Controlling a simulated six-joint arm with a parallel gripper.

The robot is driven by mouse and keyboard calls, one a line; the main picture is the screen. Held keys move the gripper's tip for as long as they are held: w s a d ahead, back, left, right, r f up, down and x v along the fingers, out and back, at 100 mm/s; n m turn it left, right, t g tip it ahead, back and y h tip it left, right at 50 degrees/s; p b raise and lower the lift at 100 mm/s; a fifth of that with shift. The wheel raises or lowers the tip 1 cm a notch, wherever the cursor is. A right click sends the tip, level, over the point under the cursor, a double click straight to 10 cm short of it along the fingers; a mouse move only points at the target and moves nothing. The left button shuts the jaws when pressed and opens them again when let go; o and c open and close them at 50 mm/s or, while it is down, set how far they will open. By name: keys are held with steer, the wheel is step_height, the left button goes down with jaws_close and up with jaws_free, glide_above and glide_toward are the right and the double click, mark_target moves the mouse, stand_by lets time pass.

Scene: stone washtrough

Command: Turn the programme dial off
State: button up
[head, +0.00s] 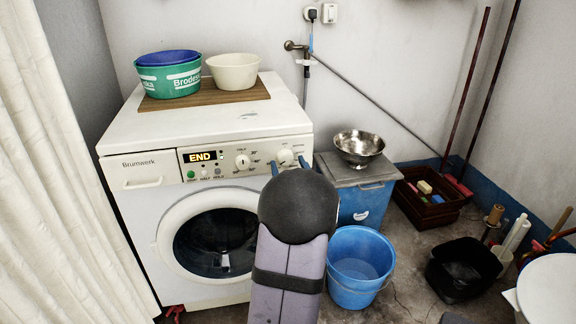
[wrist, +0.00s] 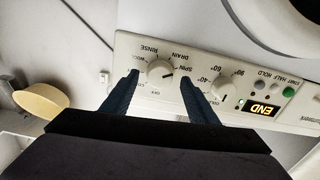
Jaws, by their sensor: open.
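The programme dial (head: 285,157) is a white round knob at the right end of the washing machine's (head: 130,135) control panel. In the wrist view the programme dial (wrist: 160,72) appears upside down, with RINSE, DRAIN and SPIN lettering around it. Its dark mark seems to point toward the SPIN side. My gripper (head: 289,164) is open, with one blue finger on each side of this dial. In the wrist view my gripper (wrist: 159,77) straddles the knob; I cannot tell whether the fingers touch it. The temperature dial (wrist: 222,86) is beside it. The display (head: 200,156) reads END.
Basins (head: 169,78) and a cream bowl (head: 234,72) stand on a board on the machine. A steel bowl (head: 359,147) sits on a lidded bin right of it. A blue bucket (head: 358,262) stands on the floor. A curtain (head: 60,190) hangs at the left.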

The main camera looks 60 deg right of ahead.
steer(key=shift+w+d, duration=0.5)
steer(key=shift+c, duration=0.4)
steer(key=c, duration=1)
steer(key=shift+o, duration=0.2)
